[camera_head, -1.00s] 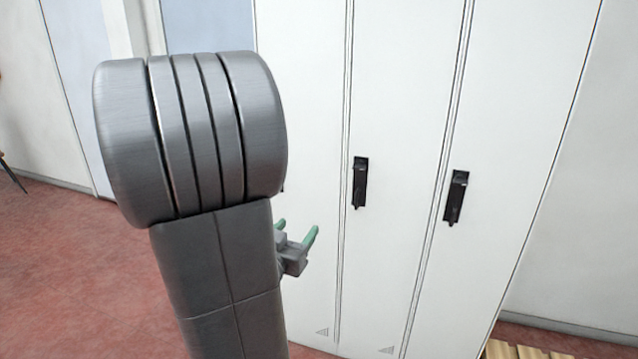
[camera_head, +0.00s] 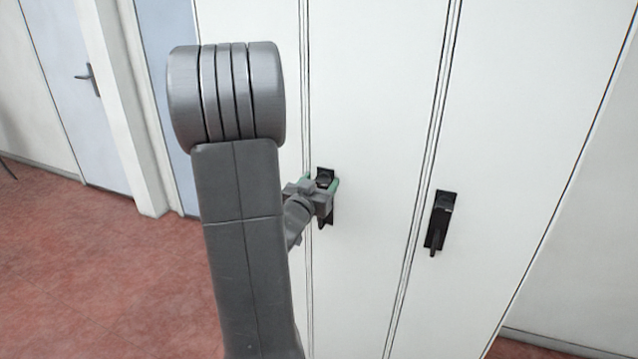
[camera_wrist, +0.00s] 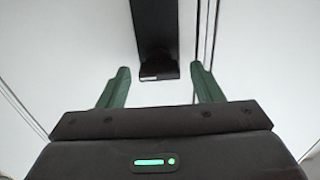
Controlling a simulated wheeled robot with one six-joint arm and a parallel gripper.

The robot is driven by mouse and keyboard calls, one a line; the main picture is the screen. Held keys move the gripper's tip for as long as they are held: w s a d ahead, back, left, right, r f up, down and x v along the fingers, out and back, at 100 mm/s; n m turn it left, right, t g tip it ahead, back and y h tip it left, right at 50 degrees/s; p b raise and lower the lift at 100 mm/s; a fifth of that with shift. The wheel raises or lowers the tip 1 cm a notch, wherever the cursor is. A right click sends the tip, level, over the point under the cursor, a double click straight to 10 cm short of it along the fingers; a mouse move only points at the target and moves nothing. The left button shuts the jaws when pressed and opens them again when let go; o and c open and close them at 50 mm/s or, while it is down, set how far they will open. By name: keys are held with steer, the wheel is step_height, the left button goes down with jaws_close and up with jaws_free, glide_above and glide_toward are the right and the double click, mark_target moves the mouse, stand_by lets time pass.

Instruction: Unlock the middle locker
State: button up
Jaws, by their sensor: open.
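The middle locker (camera_head: 370,120) is a tall white door, shut, between two dark seams. Its black handle plate (camera_head: 326,220) is upright near the door's left edge, and shows in the wrist view (camera_wrist: 153,25) with a dark knob at its near end (camera_wrist: 158,71). My gripper (camera_head: 320,181) is open and empty at the upper part of this handle. Its green fingers show in the wrist view (camera_wrist: 160,72), one on each side of the knob. I cannot tell whether they touch it. My gripper partly hides the handle in the head view.
The right locker (camera_head: 520,130) has a similar black handle (camera_head: 439,222). The left locker (camera_head: 250,22) is mostly behind my arm. A pale blue door (camera_head: 75,80) stands at the far left. The red floor (camera_head: 90,270) at left is clear.

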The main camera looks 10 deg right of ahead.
steer(key=shift+c, duration=0.4)
steer(key=c, duration=0.9)
steer(key=shift+b, duration=0.3)
steer(key=m+b, duration=0.1)
steer(key=b, duration=0.1)
steer(key=m+b, duration=0.2)
steer(key=shift+d+f, duration=0.1)
steer(key=shift+f, duration=0.15)
steer(key=m+b, duration=0.5)
steer(key=m, duration=0.1)
steer(key=shift+s, duration=0.1)
steer(key=m+b, duration=0.4)
steer(key=shift+d, duration=0.1)
steer(key=shift+m+b, duration=1.45)
steer(key=shift+m, duration=0.95)
